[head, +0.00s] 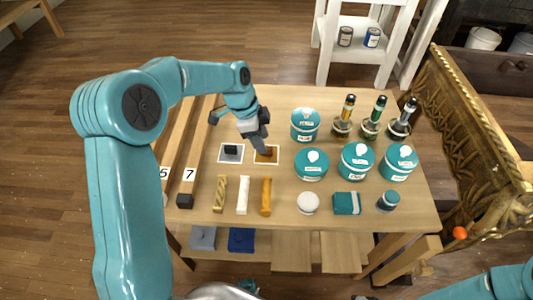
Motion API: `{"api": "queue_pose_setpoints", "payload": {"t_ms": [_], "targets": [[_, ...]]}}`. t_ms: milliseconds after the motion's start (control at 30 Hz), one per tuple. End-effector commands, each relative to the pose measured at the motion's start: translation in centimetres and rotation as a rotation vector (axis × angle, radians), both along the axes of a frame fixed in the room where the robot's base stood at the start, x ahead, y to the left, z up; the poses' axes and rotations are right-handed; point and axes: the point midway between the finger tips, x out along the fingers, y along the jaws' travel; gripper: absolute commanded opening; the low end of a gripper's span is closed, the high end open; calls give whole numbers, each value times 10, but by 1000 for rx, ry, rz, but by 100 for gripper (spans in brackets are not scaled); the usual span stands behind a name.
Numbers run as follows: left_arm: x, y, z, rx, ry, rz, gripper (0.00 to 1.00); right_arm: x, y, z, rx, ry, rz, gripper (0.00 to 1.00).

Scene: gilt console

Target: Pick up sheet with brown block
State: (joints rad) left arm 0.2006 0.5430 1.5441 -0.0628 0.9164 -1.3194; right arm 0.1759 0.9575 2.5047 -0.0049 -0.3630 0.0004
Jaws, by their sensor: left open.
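A small sheet (260,158) with a white border and golden-brown middle lies on the wooden table. A brown block (268,150) sits on it, partly hidden by my gripper. A second sheet (225,158), grey with a white border, lies just left of it with a dark block (231,150) on it. My left gripper (261,146) is open and points down at the brown block, very close to it. I cannot tell whether they touch. Part of my right arm shows at the lower right corner, but its gripper is not clearly in view.
Teal tins (311,166) and dark-topped bottles (370,127) stand right of the sheets. Three short bars (243,196) lie in front. Long wooden rails (196,150) lie left. A white jar (308,203) and a teal box (347,204) are near the front edge.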

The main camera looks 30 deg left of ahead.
Motion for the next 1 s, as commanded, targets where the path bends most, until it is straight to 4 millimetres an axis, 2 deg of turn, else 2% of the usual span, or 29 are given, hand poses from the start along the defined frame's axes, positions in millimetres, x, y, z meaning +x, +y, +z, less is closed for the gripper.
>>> {"api": "queue_pose_setpoints", "payload": {"t_ms": [33, 200, 467, 500, 567, 600, 633, 1000], "targets": [[1, -3, -12, 0, 3, -1, 47, 0, 0, -5, 0, 0, 0, 43], [5, -9, -32, -1, 2, -1, 47, 0, 0, -8, 0, 0, 0, 43], [6, -10, -35, 0, 0, 0, 47, 0, 0, -8, 0, 0, 0, 43], [6, -10, -35, 0, 0, 0, 40, 0, 0, -8, 0, 0, 0, 43], [6, -10, -35, 0, 0, 0, 21, 0, 0, -8, 0, 0, 0, 43], [6, -10, -35, 0, 0, 0, 8, 0, 0, -8, 0, 0, 0, 43], [6, -10, -35, 0, 0, 0, 0, 0, 0, -8, 0, 0, 0, 43], [6, -10, -34, 0, 0, 0, 0, 0, 0, -8, 0, 0, 0, 43]]}}
